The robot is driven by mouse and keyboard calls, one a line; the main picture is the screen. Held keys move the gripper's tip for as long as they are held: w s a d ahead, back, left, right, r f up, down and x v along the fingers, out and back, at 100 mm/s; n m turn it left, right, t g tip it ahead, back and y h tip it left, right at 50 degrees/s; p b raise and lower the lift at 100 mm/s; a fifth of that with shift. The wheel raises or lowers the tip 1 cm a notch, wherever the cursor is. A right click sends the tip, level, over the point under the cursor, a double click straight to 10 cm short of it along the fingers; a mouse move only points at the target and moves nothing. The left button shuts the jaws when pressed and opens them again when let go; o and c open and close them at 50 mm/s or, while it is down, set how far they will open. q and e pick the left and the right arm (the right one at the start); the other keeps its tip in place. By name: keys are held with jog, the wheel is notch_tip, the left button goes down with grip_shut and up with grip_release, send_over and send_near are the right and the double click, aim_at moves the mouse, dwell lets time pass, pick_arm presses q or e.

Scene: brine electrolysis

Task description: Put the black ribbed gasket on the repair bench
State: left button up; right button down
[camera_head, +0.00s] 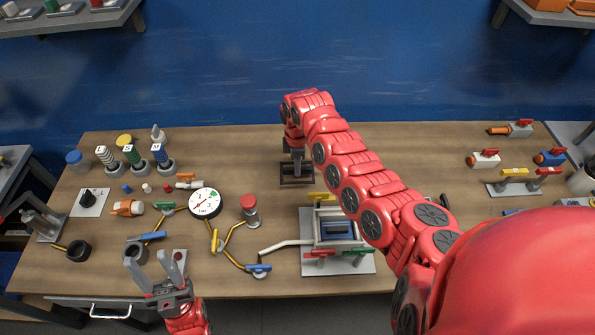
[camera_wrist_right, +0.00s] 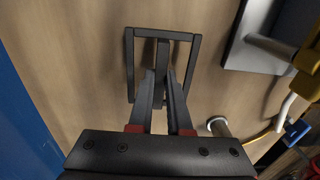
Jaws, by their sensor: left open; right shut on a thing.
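A black rectangular frame with a middle bar, which looks like the black ribbed gasket (camera_head: 282,175), is at the back middle of the wooden bench (camera_head: 410,176). My right gripper (camera_head: 297,158) points down over it and is shut on its middle bar. In the right wrist view the gasket (camera_wrist_right: 130,65) surrounds the fingertips of my right gripper (camera_wrist_right: 161,95). I cannot tell whether it touches the wood. My left gripper (camera_head: 157,258) is open and empty near the bench's front left edge. I cannot tell which surface is the repair bench.
A white-framed cell with a blue inside (camera_head: 337,229) stands on a grey plate (camera_head: 310,263) in front of the gasket. A round gauge (camera_head: 205,203) and a red-topped post (camera_head: 249,207) are to the left. Valves stand at the right. The wood behind my right arm is clear.

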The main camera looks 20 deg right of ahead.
notch_tip(320, 180, down, 4)
jog(key=shift+r+p, duration=0.15)
jog(key=shift+p, duration=0.15)
jog(key=shift+f, duration=0.3)
jog(key=shift+f, duration=0.1)
jog(key=c, duration=0.9)
grip_release()
jog(key=shift+o, duration=0.2)
